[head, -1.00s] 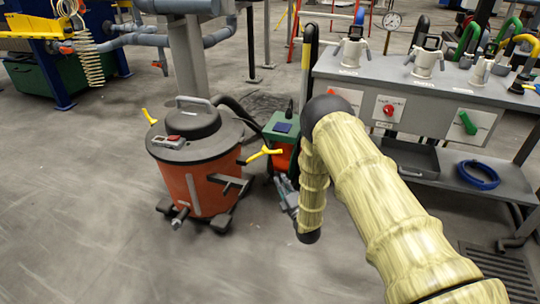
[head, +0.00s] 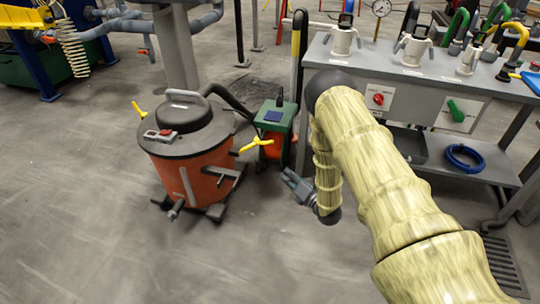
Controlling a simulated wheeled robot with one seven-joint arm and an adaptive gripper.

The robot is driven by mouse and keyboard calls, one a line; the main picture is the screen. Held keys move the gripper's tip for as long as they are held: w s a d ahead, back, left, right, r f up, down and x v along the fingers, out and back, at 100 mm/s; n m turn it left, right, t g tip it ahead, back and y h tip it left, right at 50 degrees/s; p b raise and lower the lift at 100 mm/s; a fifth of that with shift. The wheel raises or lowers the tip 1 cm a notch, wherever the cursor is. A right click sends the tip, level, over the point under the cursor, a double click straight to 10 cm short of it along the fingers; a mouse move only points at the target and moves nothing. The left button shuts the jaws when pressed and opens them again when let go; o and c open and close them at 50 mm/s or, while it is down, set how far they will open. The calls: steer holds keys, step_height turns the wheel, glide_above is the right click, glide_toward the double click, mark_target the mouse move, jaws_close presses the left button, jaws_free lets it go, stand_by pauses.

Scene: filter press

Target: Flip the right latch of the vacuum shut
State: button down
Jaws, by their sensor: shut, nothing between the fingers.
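The orange vacuum (head: 190,160) with a grey lid stands on the floor left of centre. Its right latch (head: 255,145) is yellow and sticks outward from the right side of the lid. The left latch (head: 139,110), also yellow, sticks out and up on the other side. My arm comes in from the lower right and bends downward. My gripper (head: 291,179) hangs low at the arm's end, to the right of the vacuum and below the right latch, apart from both. It is small here and looks shut and empty.
A green and orange unit (head: 274,128) stands right behind the right latch, with a black hose to the vacuum. A grey bench (head: 400,75) with valves and a lower shelf stands at the right. The floor in front of the vacuum is clear.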

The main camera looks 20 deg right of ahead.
steer(key=d+r+b+x, duration=0.2)
steer(key=b+x, duration=0.1)
steer(key=x, duration=1)
steer(key=shift+w+b, duration=0.3)
steer(key=shift+w, duration=0.05)
